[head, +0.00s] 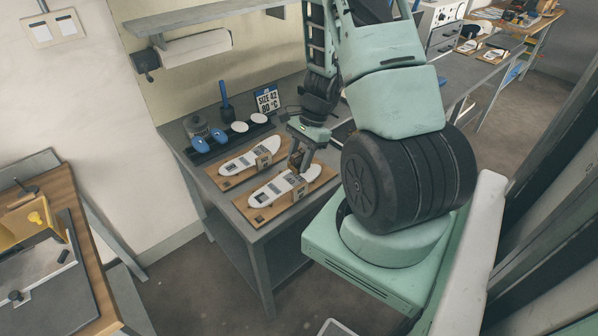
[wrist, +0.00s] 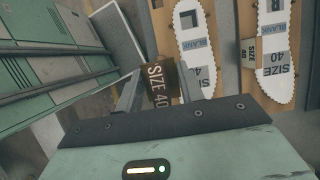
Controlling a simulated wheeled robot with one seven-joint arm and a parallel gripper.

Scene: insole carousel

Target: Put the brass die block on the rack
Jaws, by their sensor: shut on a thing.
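My gripper (wrist: 158,88) is shut on a brown, brass-coloured block (wrist: 158,84) marked "SIZE 40", held between its two fingers. In the head view my gripper (head: 299,158) is low over the right end of the nearer wooden board on the grey bench; the held block is hard to make out there. The wrist view shows the block beside the toe of a white insole shape (wrist: 196,50); whether it touches anything is unclear. Another block (wrist: 250,54) marked "SIZE 40" sits beside the second white shape (wrist: 274,50). I cannot tell for certain which thing is the rack.
The grey bench (head: 262,232) carries two wooden boards with white insole shapes. Behind them are a dark tray (head: 205,157) with blue and white ovals, and a "SIZE 42 80 °C" sign (head: 267,98). A second table (head: 88,252) stands at the left. The floor between is clear.

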